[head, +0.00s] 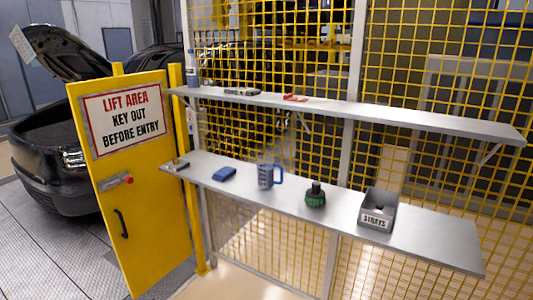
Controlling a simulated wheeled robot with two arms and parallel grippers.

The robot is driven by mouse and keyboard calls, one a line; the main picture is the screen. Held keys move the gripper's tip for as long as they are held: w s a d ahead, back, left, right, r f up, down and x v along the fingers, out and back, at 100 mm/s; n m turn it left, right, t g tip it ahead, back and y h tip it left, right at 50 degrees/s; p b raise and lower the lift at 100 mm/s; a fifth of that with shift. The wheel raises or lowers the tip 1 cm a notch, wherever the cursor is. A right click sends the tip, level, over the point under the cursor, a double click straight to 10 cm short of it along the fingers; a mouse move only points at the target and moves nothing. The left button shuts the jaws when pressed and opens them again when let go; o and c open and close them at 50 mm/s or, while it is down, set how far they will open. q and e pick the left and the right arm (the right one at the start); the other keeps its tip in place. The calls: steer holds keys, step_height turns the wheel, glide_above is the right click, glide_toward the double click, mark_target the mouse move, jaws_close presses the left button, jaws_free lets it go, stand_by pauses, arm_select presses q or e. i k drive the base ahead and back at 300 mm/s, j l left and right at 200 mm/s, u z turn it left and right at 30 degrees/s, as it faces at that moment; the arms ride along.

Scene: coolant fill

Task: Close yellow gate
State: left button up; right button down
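The yellow gate (150,215) stands at the left in the head view, beside a yellow post (187,170) at the end of the mesh fence. It carries a white sign (124,118) reading "LIFT AREA KEY OUT BEFORE ENTRY". A grey latch with a red end (115,182) sits at mid height, and a black handle (121,223) is below it. The gate is seen at an angle; I cannot tell how far it stands from its closed position. Neither of my grippers shows in the head view.
A yellow mesh fence (420,75) carries an upper shelf (400,117) and a lower shelf (430,243). The lower one holds a blue mug (266,176), a green-black bottle (315,197) and a grey "STRAYS" bin (377,212). A black car (35,150) with its lid raised stands behind the gate.

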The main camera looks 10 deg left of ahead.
mark_target(124, 123)
steer(key=i+j+u, duration=0.1)
steer(key=i+u, duration=0.2)
steer(key=u, duration=0.15)
steer(key=i+u, duration=0.25)
steer(key=u, duration=0.2)
steer(key=i+l+u, duration=0.15)
steer(key=i+u, duration=0.15)
steer(key=u, duration=0.2)
steer(key=i+j+z, duration=0.1)
steer(key=i, duration=0.5)
steer(key=i+j, duration=0.2)
steer(key=i, duration=0.4)
steer(key=l+z, duration=0.05)
